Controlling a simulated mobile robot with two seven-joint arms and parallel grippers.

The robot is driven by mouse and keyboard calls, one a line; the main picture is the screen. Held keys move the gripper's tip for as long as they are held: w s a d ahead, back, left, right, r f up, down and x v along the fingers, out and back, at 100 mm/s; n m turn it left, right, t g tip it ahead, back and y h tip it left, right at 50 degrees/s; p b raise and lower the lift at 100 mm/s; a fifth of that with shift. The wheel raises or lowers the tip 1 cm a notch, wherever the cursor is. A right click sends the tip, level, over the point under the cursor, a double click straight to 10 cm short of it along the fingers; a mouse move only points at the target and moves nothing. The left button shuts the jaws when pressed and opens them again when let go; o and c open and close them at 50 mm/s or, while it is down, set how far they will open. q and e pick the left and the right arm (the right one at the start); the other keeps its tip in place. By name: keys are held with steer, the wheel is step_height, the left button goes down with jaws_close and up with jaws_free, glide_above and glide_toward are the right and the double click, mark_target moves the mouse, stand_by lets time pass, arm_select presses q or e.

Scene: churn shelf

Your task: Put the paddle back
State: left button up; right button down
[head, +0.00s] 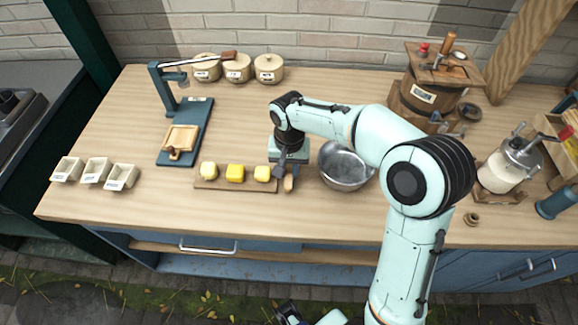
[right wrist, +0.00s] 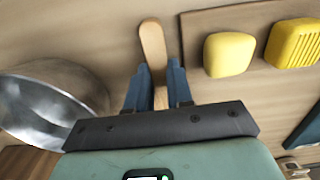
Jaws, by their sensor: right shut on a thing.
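The wooden paddle (right wrist: 152,45) is between the two blue fingers of my right gripper (right wrist: 157,85) in the right wrist view. Its rounded pale end sticks out past the fingertips, and the rest is hidden by the gripper. In the head view my right gripper (head: 283,175) points down between the butter board and the metal bowl, with the paddle tip (head: 289,184) showing beside it. I cannot tell whether the paddle touches the counter. A dark end of my left arm (head: 288,313) shows at the bottom edge, and its fingers are not clear.
A board (head: 215,184) with yellow butter pieces lies left of the gripper. A metal bowl (head: 345,167) stands close on its right. A blue press stand (head: 190,130), white trays (head: 95,170), lidded jars (head: 238,68) and a wooden churn (head: 425,97) stand around. The front counter strip is clear.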

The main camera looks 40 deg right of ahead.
mark_target(289, 171)
steer(key=c, duration=1)
jaws_free()
step_height(289, 171, up, 13)
steer(key=p, duration=0.2)
steer(key=shift+r+p, duration=0.15)
steer(key=shift+p, duration=0.2)
